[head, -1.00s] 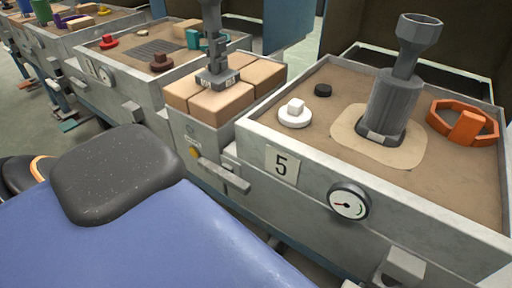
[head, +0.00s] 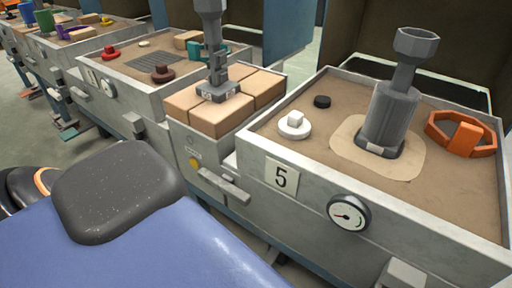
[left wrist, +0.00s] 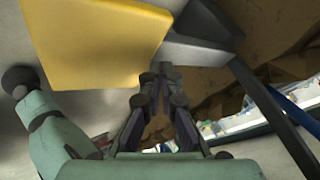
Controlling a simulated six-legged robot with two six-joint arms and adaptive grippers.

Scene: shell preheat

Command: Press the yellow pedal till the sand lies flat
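A large flat yellow slab (left wrist: 95,40), which looks like the pedal, fills the upper left of the left wrist view. My left gripper (left wrist: 163,78) points up the picture just below and right of it, its fingertips drawn together with nothing seen between them. I cannot tell whether it touches the slab. In the head view, brown sand (head: 320,125) fills the box (head: 400,235) marked 5, with a paler patch (head: 350,160) around a grey cylinder with a cup-shaped top (head: 390,115). Neither gripper shows in the head view.
A white knobbed disc (head: 294,126), a black puck (head: 322,102) and an orange frame (head: 462,134) lie on the sand. A gauge (head: 348,213) is on the box front. Tan blocks (head: 217,118) sit to the left, with more stations beyond. A dark bar (left wrist: 275,125) crosses the wrist view's right.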

